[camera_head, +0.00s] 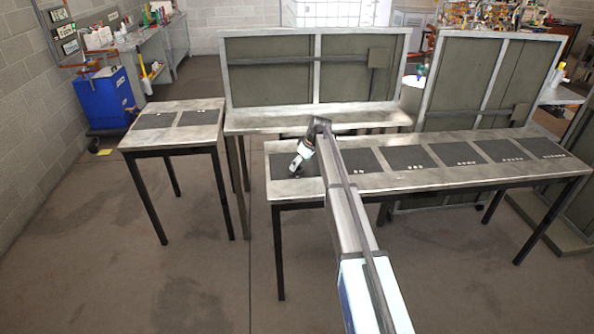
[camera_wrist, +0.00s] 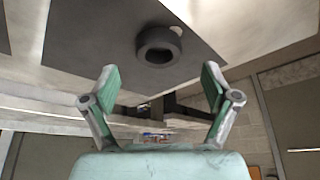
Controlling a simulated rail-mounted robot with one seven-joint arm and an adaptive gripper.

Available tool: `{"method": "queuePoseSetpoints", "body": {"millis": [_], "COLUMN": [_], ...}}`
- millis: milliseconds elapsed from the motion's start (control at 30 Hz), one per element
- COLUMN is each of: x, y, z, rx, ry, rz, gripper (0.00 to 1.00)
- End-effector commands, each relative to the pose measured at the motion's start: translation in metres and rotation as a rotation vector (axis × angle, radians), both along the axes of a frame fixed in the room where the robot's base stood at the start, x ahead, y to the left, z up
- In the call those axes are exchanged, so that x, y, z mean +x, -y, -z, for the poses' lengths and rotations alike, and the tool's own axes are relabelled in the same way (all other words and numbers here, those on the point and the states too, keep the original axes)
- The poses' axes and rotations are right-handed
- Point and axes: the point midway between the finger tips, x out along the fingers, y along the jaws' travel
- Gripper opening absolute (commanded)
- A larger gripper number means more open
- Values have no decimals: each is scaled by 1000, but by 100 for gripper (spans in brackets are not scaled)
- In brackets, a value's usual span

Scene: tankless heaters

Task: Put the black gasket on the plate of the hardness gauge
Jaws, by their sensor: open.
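A thick black ring, the black gasket (camera_wrist: 154,57), lies flat on a dark mat (camera_wrist: 110,35) beside a small pale dot in the wrist view. My gripper (camera_wrist: 160,88) is open and empty, its two green-padded fingers apart, with the gasket ahead of them and not touching. In the head view my gripper (camera_head: 293,172) hangs low over the leftmost mat (camera_head: 281,160) of the long table (camera_head: 292,192). The gasket cannot be made out there, where my gripper and arm cover part of that mat. I cannot make out a hardness gauge or its plate in either view.
The long table carries a row of several dark mats marked with white dots. A smaller table (camera_head: 127,141) with two dark mats stands at the left, across a floor gap. Upright framed panels (camera_head: 270,75) stand behind. A blue cabinet (camera_head: 105,98) is at the far left.

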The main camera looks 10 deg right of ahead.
Motion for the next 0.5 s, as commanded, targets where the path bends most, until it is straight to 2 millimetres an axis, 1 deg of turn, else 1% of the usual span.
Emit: {"method": "queuePoseSetpoints", "body": {"millis": [233, 333, 500], "x": [10, 11, 11], "y": [-7, -8, -8], "z": [28, 33, 33], "rx": [1, 0, 0], "ry": [-1, 0, 1], "rz": [0, 0, -1], "gripper": [87, 87, 87]}}
